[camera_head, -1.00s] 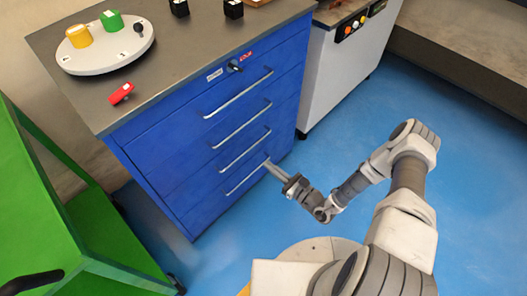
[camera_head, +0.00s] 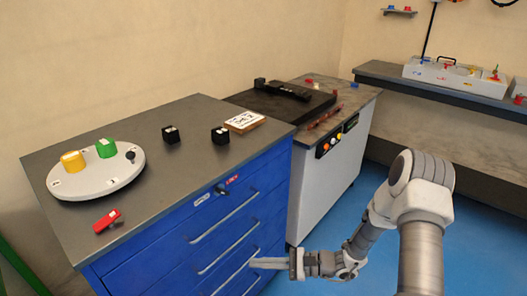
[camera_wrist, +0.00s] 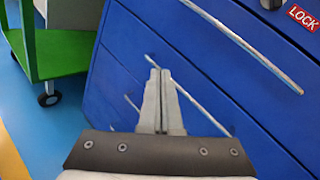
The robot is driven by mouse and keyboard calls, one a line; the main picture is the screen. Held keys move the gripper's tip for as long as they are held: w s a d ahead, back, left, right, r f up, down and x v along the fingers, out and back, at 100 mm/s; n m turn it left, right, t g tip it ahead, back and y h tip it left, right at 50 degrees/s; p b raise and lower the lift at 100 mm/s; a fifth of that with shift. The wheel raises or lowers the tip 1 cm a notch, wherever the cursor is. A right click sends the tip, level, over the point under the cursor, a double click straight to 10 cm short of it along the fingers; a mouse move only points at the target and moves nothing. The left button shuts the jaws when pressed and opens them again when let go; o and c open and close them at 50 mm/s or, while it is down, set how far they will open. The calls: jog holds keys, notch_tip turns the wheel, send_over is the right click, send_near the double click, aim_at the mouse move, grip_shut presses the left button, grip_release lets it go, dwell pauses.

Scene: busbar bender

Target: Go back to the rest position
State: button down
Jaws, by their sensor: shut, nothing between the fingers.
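My gripper (camera_head: 268,263) is in front of the blue drawer cabinet (camera_head: 150,262) in the head view, near its lower drawer handles. In the wrist view my gripper (camera_wrist: 160,75) is shut with its two fingers together and nothing between them. The fingers point at the cabinet's blue drawer fronts (camera_wrist: 205,60); whether they touch is hard to tell. All visible drawers look closed.
A grey machine (camera_head: 325,190) stands to the right. A green cart (camera_wrist: 55,50) is at the left. Blue floor is free.

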jog(key=s+d+r+n+t+h, duration=0.1)
jog(key=s+d+r+n+h, duration=0.45)
jog(key=r, duration=0.45)
jog(key=s+d+r+n+t+h, duration=0.1)
jog(key=s+d+r+n+h, duration=0.35)
jog(key=s+r, duration=0.4)
jog(key=s+d+r+n+t+h, duration=0.2)
jog(key=s+d+r+n+h, duration=0.3)
jog(key=r, duration=0.7)
notch_tip(320, 180, up, 15)
jog(key=h+p, duration=0.1)
jog(key=p, duration=1.4)
jog(key=shift+w+p, duration=0.3)
jog(key=shift+w, duration=0.05)
